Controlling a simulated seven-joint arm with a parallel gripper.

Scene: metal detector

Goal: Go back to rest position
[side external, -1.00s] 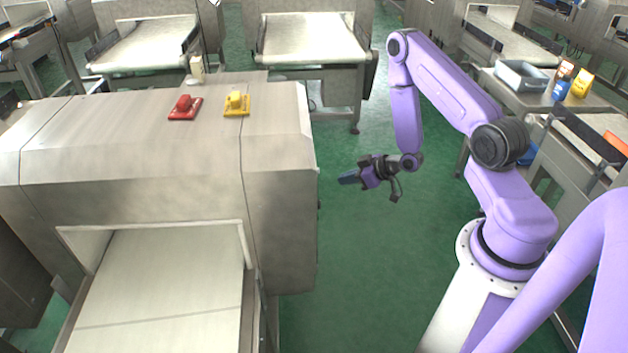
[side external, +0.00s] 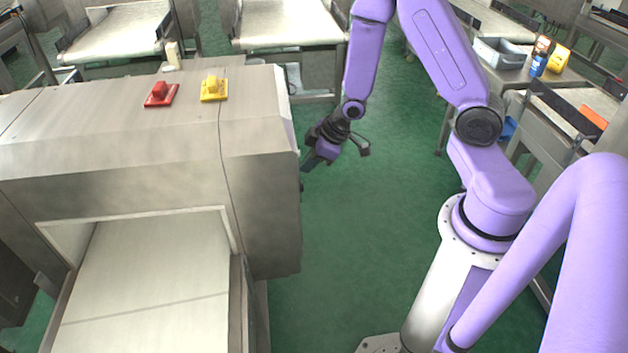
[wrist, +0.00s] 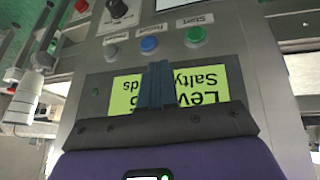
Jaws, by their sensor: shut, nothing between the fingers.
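My gripper (side external: 309,163) is beside the right end of the metal detector (side external: 130,135) in the side view, tilted down and to the left. In the wrist view its two dark blue fingers (wrist: 156,84) are pressed together with nothing between them. They lie in front of a yellow-green screen (wrist: 205,82) on the control panel and hide part of its upside-down text. Whether the fingertips touch the panel is hard to tell.
A black knob (wrist: 117,8) and a red button (wrist: 82,5) sit higher on the panel. A red block (side external: 160,94) and a yellow block (side external: 213,88) are on top of the detector. Green floor (side external: 350,240) lies open between the detector and my base. A side table holds a grey bin (side external: 498,54).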

